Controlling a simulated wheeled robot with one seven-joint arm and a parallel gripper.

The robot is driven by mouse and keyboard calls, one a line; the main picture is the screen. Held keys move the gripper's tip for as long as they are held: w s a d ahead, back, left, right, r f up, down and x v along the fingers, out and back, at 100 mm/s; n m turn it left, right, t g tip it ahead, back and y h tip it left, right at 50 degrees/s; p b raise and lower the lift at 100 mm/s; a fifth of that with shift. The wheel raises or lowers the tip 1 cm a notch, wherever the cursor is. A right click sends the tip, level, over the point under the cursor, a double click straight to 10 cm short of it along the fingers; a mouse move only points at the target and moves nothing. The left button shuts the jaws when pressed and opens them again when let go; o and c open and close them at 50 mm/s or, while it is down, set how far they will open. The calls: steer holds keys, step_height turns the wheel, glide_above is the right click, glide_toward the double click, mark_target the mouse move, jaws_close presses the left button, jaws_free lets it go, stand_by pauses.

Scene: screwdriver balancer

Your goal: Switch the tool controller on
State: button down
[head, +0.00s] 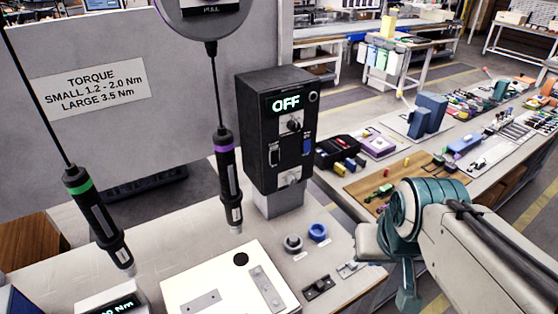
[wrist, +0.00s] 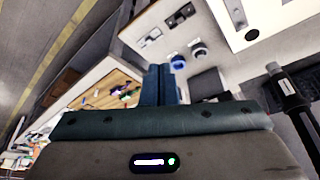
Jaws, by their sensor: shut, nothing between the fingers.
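The tool controller (head: 262,135) is a black box on a grey post at the back of the bench in the head view. Its display (head: 286,104) reads OFF in green. I cannot make out the controller in that view.
A green-banded screwdriver (head: 98,217) and a purple-banded screwdriver (head: 228,180) hang left of the controller. A grey socket (head: 293,243) and a blue socket (head: 318,232) stand in front of it. A white plate (head: 225,282) lies at the front. A cluttered bench extends right.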

mark_target(275, 157)
steer(key=w+a+m+t+y+b, duration=0.1)
steer(key=w+a+m+b, duration=0.3)
steer(key=w, duration=0.8)
steer(key=w+a+r+m+t+y+b, duration=0.1)
steer(key=w+a+m+y+b, duration=0.3)
steer(key=w, duration=0.9)
steer(key=a+m+t, duration=0.1)
steer(key=a+m, duration=0.2)
steer(key=a, duration=0.1)
steer(key=shift+w+a+r, duration=0.25)
steer(key=shift+a+r, duration=0.05)
steer(key=shift+a, duration=0.05)
steer(key=shift+w+a+r+p+x, duration=0.25)
steer(key=shift+p+x, duration=0.35)
steer(key=shift+x, duration=1.6)
steer(key=shift+w+a+r+p+x, duration=0.1)
steer(key=shift+w+r+p+x, duration=0.4)
steer(key=shift+x, duration=1.65)
steer(key=shift+w+a+r+p+x, duration=0.15)
steer(key=shift+p+x, duration=0.5)
steer(key=shift+x, duration=1.55)
